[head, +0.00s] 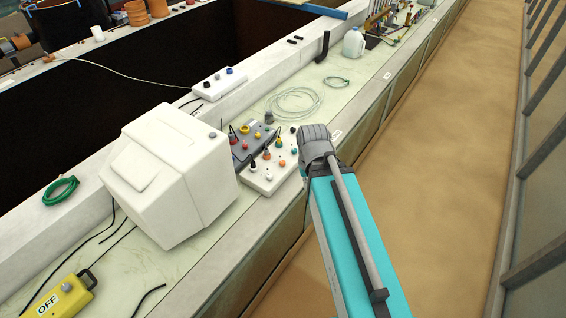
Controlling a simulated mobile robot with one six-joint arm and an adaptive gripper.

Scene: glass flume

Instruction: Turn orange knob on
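A white control box (271,179) with several coloured knobs and plugs lies on the pale green bench top, left of my arm's end. A small orange knob (282,163) shows on its right part; another orange-topped piece (267,153) stands near its middle. I cannot tell from this view which way either is turned. My gripper (316,141), the grey end of my teal arm, is just right of the box and appears apart from the knobs. Its fingers are not clearly visible, so I cannot tell its opening.
A dark grey box (240,151) with several knobs sits behind the white box. A bulky white monitor-like case (172,172) stands to the left. Coiled tubing (293,103) and a white jug (353,43) lie farther back. The brown floor (430,150) to the right is clear.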

